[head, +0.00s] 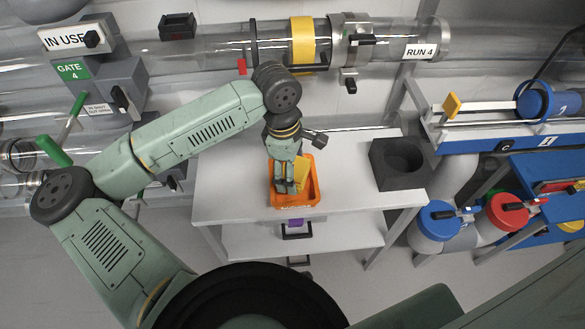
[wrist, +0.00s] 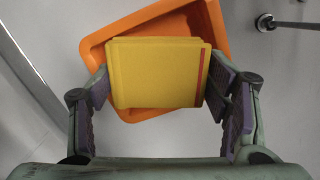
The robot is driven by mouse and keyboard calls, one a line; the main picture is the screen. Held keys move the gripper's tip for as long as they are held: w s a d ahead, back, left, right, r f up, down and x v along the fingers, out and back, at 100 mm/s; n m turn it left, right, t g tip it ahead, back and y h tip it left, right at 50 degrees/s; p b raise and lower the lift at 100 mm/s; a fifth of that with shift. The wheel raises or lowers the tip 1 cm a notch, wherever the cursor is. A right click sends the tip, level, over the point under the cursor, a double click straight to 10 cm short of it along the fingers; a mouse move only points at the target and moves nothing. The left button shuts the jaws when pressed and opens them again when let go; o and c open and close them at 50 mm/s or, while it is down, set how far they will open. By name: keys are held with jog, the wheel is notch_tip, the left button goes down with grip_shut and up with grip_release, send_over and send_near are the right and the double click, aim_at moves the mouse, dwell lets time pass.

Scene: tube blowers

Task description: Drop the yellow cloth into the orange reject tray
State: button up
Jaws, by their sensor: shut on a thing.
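The orange reject tray (head: 316,191) sits on the white table below the clear tube; its rim also shows in the wrist view (wrist: 91,47). My gripper (head: 288,186) points down over the tray. In the wrist view its two purple-padded fingers (wrist: 160,98) are shut on the yellow cloth (wrist: 155,72), one at each side. The cloth is a folded yellow block with a red stripe along its right edge. It covers much of the tray in the wrist view. In the head view the cloth (head: 303,174) is partly hidden by my gripper. How far it is above the tray floor I cannot tell.
A dark grey block with a round hole (head: 399,163) stands on the right of the white table (head: 238,170). The clear tube with a yellow band (head: 303,41) runs above. Blue and red capped canisters (head: 438,219) stand at the right. The table's left part is clear.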

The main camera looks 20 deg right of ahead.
jog(key=shift+f, duration=0.2)
jog(key=o, duration=1.2)
jog(key=shift+r, duration=0.1)
jog(key=shift+r+p, duration=0.55)
jog(key=shift+p, duration=0.2)
notch_tip(320, 180, up, 12)
jog(key=a+b, duration=0.1)
jog(key=shift+w+b, duration=0.3)
jog(key=shift+w, duration=0.15)
